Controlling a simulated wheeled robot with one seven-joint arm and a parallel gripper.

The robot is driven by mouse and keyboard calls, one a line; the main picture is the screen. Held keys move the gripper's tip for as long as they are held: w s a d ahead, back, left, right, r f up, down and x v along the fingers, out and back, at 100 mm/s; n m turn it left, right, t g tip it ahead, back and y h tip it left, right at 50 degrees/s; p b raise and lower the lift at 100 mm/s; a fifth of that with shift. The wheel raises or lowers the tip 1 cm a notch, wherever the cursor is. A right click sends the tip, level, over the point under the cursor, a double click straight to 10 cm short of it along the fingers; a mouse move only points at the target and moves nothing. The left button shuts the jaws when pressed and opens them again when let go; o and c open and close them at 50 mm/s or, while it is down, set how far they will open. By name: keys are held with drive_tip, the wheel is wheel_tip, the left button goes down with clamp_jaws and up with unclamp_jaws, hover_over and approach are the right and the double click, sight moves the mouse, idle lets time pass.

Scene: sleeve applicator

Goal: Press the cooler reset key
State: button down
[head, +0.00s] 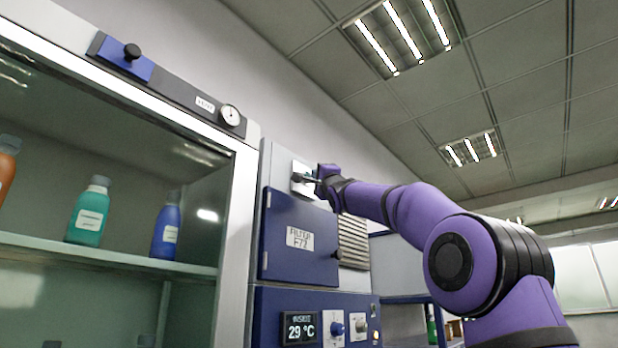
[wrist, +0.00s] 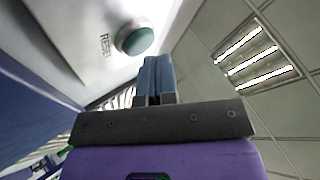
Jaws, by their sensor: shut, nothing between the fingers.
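The reset key is a round green button (wrist: 138,40) in a pale ring on a white plate, with "RESET" printed beside it, in the wrist view. In the head view the white plate (head: 301,178) is high on the cooler's grey side panel, and my gripper partly covers it, hiding the button. My gripper (wrist: 155,62) is shut and empty, its fingertips just below and right of the button in the wrist view. I cannot tell whether they touch it. My gripper also shows at the plate in the head view (head: 312,179).
Below the plate are a blue filter door (head: 300,240), a temperature display (head: 301,328) reading 29 °C and knobs (head: 337,329). To the left, a glass-fronted cabinet (head: 235,235) holds several bottles, with a blue latch (head: 124,62) and a gauge (head: 230,115) above.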

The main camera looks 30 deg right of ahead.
drive_tip(key=shift+w+a, duration=0.15)
drive_tip(key=shift+w, duration=0.25)
idle(0.6)
idle(0.3)
drive_tip(key=shift+s+d, duration=0.25)
drive_tip(key=shift+s, duration=0.55)
drive_tip(key=shift+s+d, duration=0.3)
drive_tip(key=shift+s, duration=0.5)
drive_tip(key=shift+s+d, duration=0.25)
drive_tip(key=shift+s, duration=0.5)
drive_tip(key=shift+s+d, duration=0.3)
drive_tip(key=shift+s, duration=0.5)
